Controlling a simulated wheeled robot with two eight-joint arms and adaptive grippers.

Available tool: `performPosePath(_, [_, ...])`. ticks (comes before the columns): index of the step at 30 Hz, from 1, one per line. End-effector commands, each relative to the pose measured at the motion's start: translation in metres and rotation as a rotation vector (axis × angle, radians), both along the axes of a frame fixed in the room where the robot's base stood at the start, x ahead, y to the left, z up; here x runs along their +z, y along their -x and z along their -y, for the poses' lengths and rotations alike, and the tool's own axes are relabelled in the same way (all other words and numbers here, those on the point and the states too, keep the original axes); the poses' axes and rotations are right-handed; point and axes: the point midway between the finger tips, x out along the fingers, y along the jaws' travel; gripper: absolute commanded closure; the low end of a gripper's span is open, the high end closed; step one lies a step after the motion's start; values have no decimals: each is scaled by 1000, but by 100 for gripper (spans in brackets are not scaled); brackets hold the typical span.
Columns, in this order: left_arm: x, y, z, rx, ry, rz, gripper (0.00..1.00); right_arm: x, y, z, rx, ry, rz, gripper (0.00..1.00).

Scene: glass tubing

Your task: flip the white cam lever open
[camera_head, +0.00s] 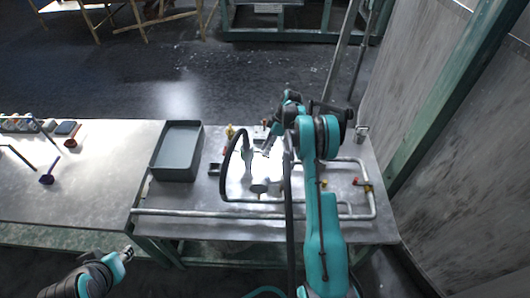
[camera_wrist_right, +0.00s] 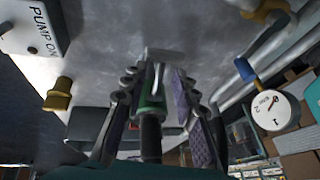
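In the right wrist view a pale lever (camera_wrist_right: 157,108) stands against a green-banded coupling (camera_wrist_right: 150,104) on a black hose; it looks like the white cam lever. A grey flat piece (camera_wrist_right: 165,55) lies across the coupling's far end. My right gripper (camera_wrist_right: 152,95) has its purple-padded fingers apart, one on each side of the coupling, with gaps visible. In the head view my right gripper (camera_head: 268,147) is over the metal bench, and the lever is too small to tell there. My left gripper (camera_head: 127,254) is at the lower left, away from the bench; its fingers are too small to read.
A grey bin (camera_head: 178,150) stands on the bench, left of a black hose loop (camera_head: 226,170). Metal piping (camera_head: 240,213) runs along the front edge. The wrist view shows a "PUMP ON" box (camera_wrist_right: 30,28), a brass fitting (camera_wrist_right: 58,95) and a numbered white dial (camera_wrist_right: 275,110).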

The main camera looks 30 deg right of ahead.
Motion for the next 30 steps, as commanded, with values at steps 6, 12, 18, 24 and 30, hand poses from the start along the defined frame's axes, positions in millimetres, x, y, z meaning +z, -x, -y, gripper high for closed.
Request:
performPosePath(6, [-4,0,0,0,0,0,63,-10,0,-5,-1,0,0,72])
performPosePath(12, [-3,0,0,0,0,0,63,-10,0,-5,-1,0,0,74])
performPosePath(18, [-3,0,0,0,0,0,63,-10,0,-5,-1,0,0,100])
performPosePath(24, [0,0,0,0,0,0,63,-6,-1,-7,3,39,-24,100])
performPosePath(30, [7,0,0,0,0,0,63,2,-3,-9,4,210,-128,100])
